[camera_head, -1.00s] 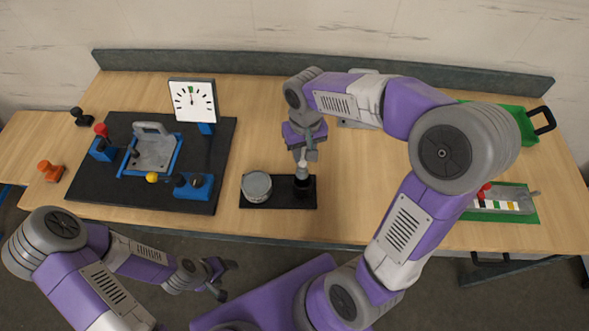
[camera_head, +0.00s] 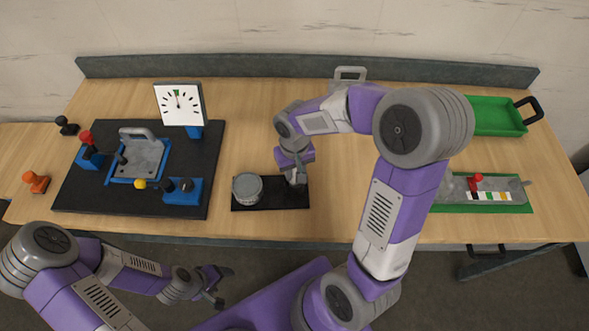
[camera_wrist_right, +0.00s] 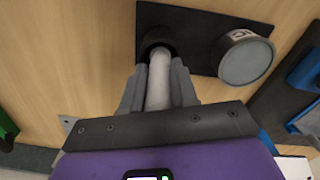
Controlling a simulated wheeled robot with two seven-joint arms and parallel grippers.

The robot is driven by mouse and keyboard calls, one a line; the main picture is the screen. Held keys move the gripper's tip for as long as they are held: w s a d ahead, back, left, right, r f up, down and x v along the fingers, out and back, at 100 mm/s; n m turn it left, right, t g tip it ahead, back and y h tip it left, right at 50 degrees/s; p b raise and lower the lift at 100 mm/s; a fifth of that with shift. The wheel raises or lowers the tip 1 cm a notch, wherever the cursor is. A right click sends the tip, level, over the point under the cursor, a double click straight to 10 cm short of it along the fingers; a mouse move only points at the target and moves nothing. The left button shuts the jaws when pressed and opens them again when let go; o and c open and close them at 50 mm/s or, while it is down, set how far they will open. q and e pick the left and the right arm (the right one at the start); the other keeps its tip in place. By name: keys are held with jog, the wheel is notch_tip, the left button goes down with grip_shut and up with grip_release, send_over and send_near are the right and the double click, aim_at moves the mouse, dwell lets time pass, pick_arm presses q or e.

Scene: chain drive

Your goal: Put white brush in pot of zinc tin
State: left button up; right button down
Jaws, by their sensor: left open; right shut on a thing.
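The white brush (camera_wrist_right: 158,85) stands between the fingers of my right gripper (camera_wrist_right: 158,75) in the right wrist view, its far end in a dark round holder (camera_wrist_right: 157,45). My right gripper (camera_head: 297,180) is shut on the brush; in the head view it hides the brush and most of the holder. The zinc tin (camera_head: 247,188) is a round grey can beside the holder, on the same black base (camera_head: 265,207). The wrist view shows the tin (camera_wrist_right: 245,60) with a pale grey round top. My left gripper (camera_head: 215,287) is open and empty, in front of the table.
A black board (camera_head: 90,195) with a dial (camera_head: 180,103), blue fixtures and levers lies left of the tin. A green tray (camera_head: 495,117) and a grey panel with a red knob (camera_head: 490,190) are at the right. The tabletop behind the tin is clear.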

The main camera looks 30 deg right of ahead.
jog(key=c, duration=0.9)
grip_release()
jog(key=shift+f, duration=0.1)
jog(key=shift+r, duration=0.25)
notch_tip(320, 180, up, 12)
jog(key=shift+f+p, duration=0.1)
jog(key=shift+p, duration=1.1)
